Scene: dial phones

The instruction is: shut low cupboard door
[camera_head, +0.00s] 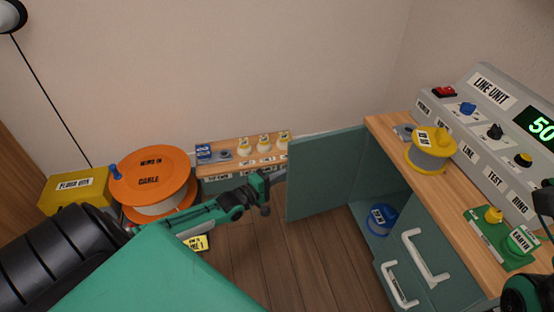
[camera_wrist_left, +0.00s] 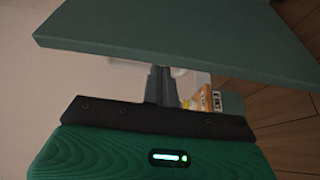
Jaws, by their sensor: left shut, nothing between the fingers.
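The low cupboard door (camera_head: 325,173) is a teal panel standing wide open, swung out to the left of the teal cupboard (camera_head: 385,178). Its free edge faces left. My left gripper (camera_head: 279,176) is shut and empty, with its fingertips close by that free edge. In the left wrist view the door (camera_wrist_left: 180,28) spans the top, and my left gripper's closed fingers (camera_wrist_left: 160,78) reach up close to its edge. I cannot tell whether they touch. My right gripper's fingers do not show.
A blue reel (camera_head: 378,220) sits inside the open cupboard. White-handled drawers (camera_head: 425,258) are beside it. The wooden top carries a yellow reel (camera_head: 432,152) and a grey line unit (camera_head: 480,125). An orange cable drum (camera_head: 152,178) and yellow box (camera_head: 75,188) stand left. Floor before the door is clear.

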